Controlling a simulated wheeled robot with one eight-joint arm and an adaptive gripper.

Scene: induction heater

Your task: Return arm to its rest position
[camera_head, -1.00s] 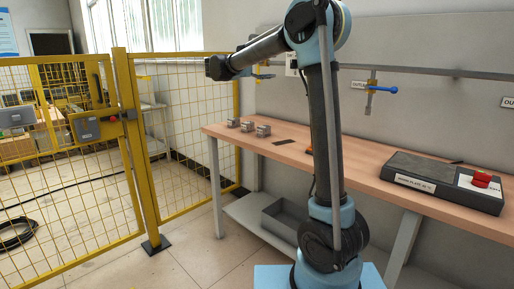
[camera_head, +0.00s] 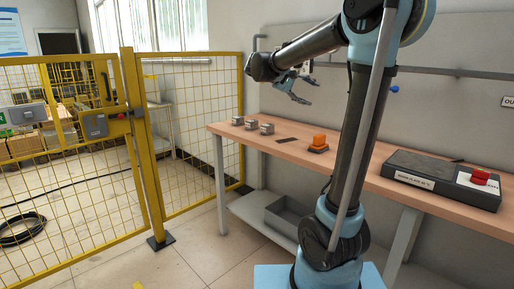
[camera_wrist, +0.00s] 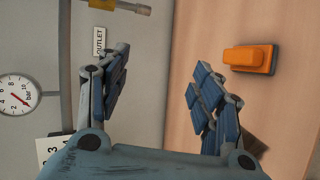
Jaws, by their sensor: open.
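My gripper (camera_head: 299,88) is in the air above the wooden workbench (camera_head: 358,160), in front of the grey wall, in the head view. In the wrist view my gripper (camera_wrist: 160,80) has its two blue-padded fingers spread wide, with nothing between them. An orange block on a dark base (camera_head: 318,143) stands on the bench below and to the right of the gripper. The orange block also shows in the wrist view (camera_wrist: 250,57), to the right of the fingers and apart from them.
Several small grey metal blocks (camera_head: 251,124) stand at the bench's left end. A dark device with a red button (camera_head: 440,180) is at the right. A yellow mesh fence (camera_head: 190,130) stands left of the bench. A pressure gauge (camera_wrist: 18,94) is on the wall. The air around the gripper looks clear.

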